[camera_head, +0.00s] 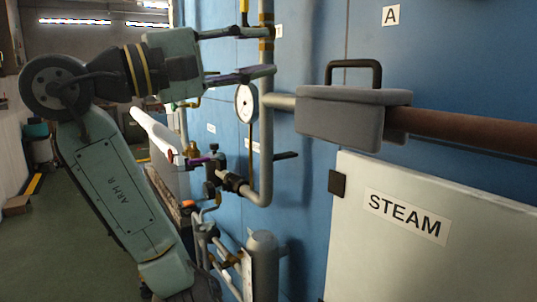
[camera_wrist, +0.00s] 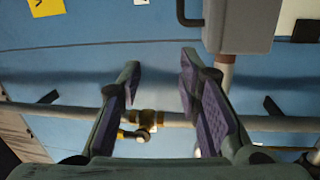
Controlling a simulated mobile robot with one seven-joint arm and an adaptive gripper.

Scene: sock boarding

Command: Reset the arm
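My gripper (camera_head: 262,50) is raised at upper centre in the head view, pointing right toward the blue wall. Its two fingers are spread apart, one above the other. In the wrist view my gripper (camera_wrist: 160,63) shows both fingers with purple pads and a clear gap between them. Nothing is held. A grey pipe (camera_wrist: 80,111) with a brass fitting (camera_wrist: 146,118) runs behind the fingers. Whether a finger touches the pipe cannot be told.
The vertical pipe (camera_head: 266,130) and a round gauge (camera_head: 246,103) stand close to the fingertips. A grey handled box (camera_head: 345,115) is to the right, above a white STEAM panel (camera_head: 425,240). Valves (camera_head: 212,175) sit below. Green floor (camera_head: 80,240) is open at left.

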